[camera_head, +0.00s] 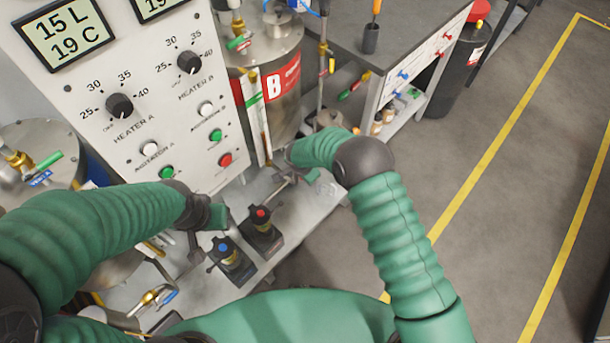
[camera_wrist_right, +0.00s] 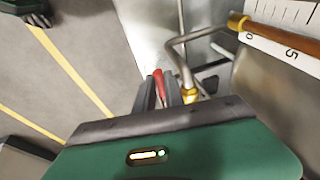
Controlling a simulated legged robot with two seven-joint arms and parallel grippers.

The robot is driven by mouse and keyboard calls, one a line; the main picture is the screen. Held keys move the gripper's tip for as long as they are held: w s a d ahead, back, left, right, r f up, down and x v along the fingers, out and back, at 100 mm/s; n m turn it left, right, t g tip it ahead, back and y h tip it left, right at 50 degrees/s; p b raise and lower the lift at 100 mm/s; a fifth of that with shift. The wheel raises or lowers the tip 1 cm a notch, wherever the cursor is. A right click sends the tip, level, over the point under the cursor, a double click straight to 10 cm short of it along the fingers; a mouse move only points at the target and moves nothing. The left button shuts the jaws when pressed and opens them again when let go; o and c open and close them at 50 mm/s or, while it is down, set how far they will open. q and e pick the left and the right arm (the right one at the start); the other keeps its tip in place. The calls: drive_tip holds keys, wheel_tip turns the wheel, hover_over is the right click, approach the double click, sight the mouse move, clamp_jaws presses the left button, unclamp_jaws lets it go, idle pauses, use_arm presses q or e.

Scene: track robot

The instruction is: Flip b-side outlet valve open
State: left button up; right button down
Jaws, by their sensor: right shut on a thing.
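The b-side tank (camera_head: 283,80), metal with a red "B" label, stands behind the right end of the panel in the head view. In the right wrist view, a valve with a red handle (camera_wrist_right: 158,78) and a brass body (camera_wrist_right: 188,92) sits on a bent metal pipe. My right gripper (camera_wrist_right: 165,95) is shut on the red handle. In the head view this gripper (camera_head: 300,175) is below the tank, and my arm hides the valve. My left gripper (camera_head: 207,222) hangs above the bench near the blue-topped device; its jaw opening is unclear.
The control panel (camera_head: 130,130) with knobs and buttons stands at the left. Two small devices, blue-topped (camera_head: 228,255) and red-topped (camera_head: 262,228), stand on the bench. A blue-handled valve (camera_head: 158,298) is at its near end. The floor (camera_head: 500,130) at the right is clear.

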drive_tip(key=shift+s+a+f, duration=0.1)
drive_tip(key=shift+a+f, duration=0.15)
drive_tip(key=shift+a, duration=0.05)
drive_tip(key=shift+d, duration=0.25)
drive_tip(key=c, duration=1.7)
unclamp_jaws()
drive_tip(key=shift+w+a, duration=0.1)
drive_tip(key=shift+w, duration=0.1)
use_arm(q)
drive_tip(key=shift+w+f, duration=0.2)
drive_tip(key=shift+f, duration=0.2)
use_arm(e)
drive_tip(key=shift+r, duration=0.2)
use_arm(q)
drive_tip(key=shift+p+v, duration=0.75)
drive_tip(key=shift+v, duration=0.05)
use_arm(e)
drive_tip(key=v, duration=1.6)
drive_tip(key=shift+s+a, duration=0.2)
